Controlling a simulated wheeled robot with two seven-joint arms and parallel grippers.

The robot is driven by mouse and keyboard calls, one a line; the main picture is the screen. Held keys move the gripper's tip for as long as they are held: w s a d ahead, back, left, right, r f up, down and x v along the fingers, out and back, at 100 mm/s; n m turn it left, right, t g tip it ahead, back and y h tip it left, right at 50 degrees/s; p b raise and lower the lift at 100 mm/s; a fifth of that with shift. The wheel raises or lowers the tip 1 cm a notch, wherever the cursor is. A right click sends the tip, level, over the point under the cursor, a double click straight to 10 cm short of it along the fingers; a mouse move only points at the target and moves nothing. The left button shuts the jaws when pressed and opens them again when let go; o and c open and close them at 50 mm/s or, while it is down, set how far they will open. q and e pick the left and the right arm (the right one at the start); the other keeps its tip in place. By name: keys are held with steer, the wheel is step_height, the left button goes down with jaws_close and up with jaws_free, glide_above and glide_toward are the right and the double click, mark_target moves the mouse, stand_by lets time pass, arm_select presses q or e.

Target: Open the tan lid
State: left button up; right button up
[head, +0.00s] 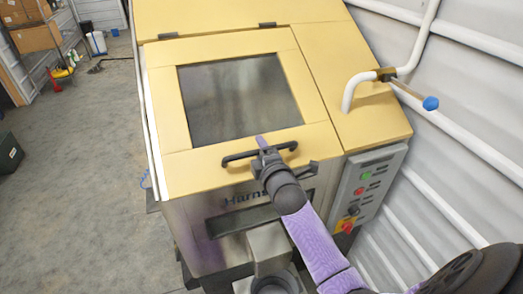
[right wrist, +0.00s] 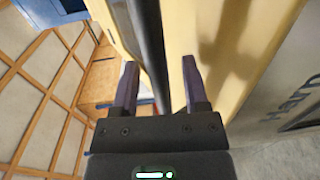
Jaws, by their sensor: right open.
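The tan lid (head: 178,120) is the sloped front panel of a tan and steel hopper, with a grey window (head: 243,97) in it. The lid looks shut. A black bar handle (head: 238,156) runs across its lower edge. My right gripper (head: 262,143) is at the middle of the handle and hides part of it. In the right wrist view the dark handle bar (right wrist: 148,40) passes between the two open fingers (right wrist: 159,66), with space beside it; I cannot tell whether either finger touches it. My left gripper is not in view.
A control panel with buttons (head: 368,185) is on the hopper's right front. A white pipe with a blue-knobbed lever (head: 430,103) is beside the right wall. Open concrete floor (head: 75,180) lies to the left, with cardboard boxes (head: 35,38) at the back.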

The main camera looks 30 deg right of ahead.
jaws_close()
stand_by(1.3)
